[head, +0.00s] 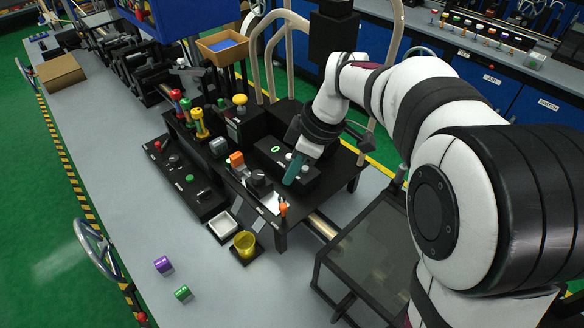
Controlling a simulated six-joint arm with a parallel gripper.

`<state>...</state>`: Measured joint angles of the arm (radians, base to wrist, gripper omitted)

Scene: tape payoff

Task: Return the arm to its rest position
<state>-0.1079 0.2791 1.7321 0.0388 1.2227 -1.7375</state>
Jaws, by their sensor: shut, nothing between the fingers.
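My arm reaches in from the right in the head view, bent at the elbow, with its wrist above the black tape payoff stand (334,186). My gripper (291,181) points down, with teal fingers close to the stand's top and close to a black box with a green-lit mark (275,149). The fingers are shut with nothing seen between them. Whether the fingertips touch the stand cannot be told from this angle.
An orange block (237,159), an orange-topped knob (283,208) and a yellow cup (245,243) are near the gripper. Purple (163,265) and green (183,293) rolls lie on the grey bench (125,190). A dark-topped frame (375,250) stands below my arm. The bench's left side is mostly clear.

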